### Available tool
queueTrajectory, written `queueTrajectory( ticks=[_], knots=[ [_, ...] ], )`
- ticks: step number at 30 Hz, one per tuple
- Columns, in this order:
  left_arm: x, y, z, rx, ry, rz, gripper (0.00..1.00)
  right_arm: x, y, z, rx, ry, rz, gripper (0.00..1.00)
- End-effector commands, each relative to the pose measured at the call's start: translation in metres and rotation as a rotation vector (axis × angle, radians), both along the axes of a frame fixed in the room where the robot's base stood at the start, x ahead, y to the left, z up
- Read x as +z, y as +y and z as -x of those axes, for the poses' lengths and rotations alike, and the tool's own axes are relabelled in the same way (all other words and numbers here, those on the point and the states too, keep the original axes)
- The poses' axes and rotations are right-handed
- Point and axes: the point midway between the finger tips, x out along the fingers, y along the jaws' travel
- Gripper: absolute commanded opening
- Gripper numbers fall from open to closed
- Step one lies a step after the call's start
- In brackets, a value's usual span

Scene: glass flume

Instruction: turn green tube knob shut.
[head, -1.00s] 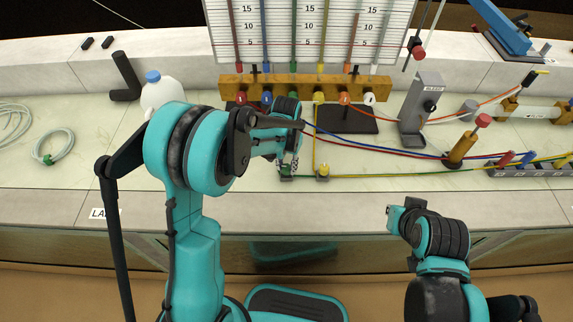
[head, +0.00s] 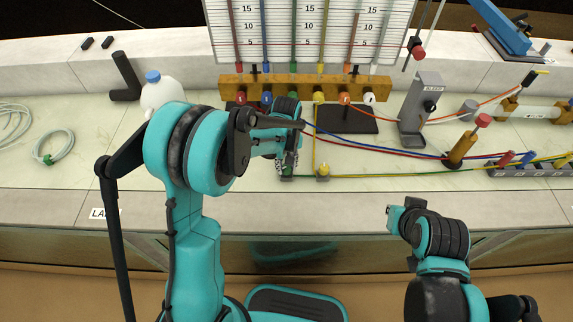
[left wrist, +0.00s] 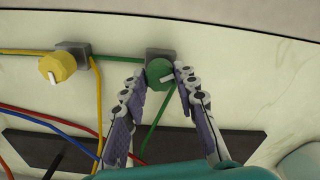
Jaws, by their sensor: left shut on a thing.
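The green tube knob (left wrist: 158,71) sits on a small grey block, with green tube running to it from the left and from below in the left wrist view. A short white pointer on the knob points right, tilted slightly up. My left gripper (left wrist: 160,77) has its two fingers on either side of the knob and is shut on it. In the head view my left gripper (head: 288,166) reaches down over the grey block (head: 286,178) at the bench front, and its fingers mostly hide the knob. My right arm is folded at the lower right; its fingers do not show.
A yellow knob (head: 323,170) on its own block stands close to the right of the green one. Blue, red and yellow tubes cross the bench behind. A wooden manifold (head: 300,87) with several coloured knobs stands at the back, and a white bottle (head: 162,92) at the left.

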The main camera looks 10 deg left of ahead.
Motion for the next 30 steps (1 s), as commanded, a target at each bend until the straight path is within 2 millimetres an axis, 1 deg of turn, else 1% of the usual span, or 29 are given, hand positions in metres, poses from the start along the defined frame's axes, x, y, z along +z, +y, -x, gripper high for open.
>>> queueTrajectory(
  ticks=[17, 18, 19, 20, 28, 30],
  knots=[
    [-0.0001, 0.0000, 0.0000, 0.029, 0.000, 0.000, 0.00, 0.0000, 0.0000, 0.0000, 0.000, 0.000, 0.000, 0.00],
    [-0.0001, 0.0000, 0.0000, 0.029, 0.000, 0.000, 0.39, 0.0000, 0.0000, 0.0000, 0.000, 0.000, 0.000, 0.00],
    [-0.0001, 0.0000, 0.0000, 0.028, 0.000, 0.000, 0.47, 0.0000, 0.0000, 0.0000, 0.000, 0.000, 0.000, 0.00],
    [-0.0001, 0.0000, 0.0000, 0.028, 0.000, 0.000, 0.49, 0.0000, 0.0000, 0.0000, 0.000, 0.000, 0.000, 0.00],
    [0.0003, 0.0000, 0.0000, 0.028, 0.000, 0.000, 0.49, 0.0000, 0.0000, 0.0000, 0.000, 0.000, 0.000, 0.00],
    [0.0032, 0.0000, -0.0001, 0.028, 0.000, 0.000, 0.49, 0.0000, 0.0000, 0.0000, 0.000, 0.000, 0.000, 0.00]
  ],
)
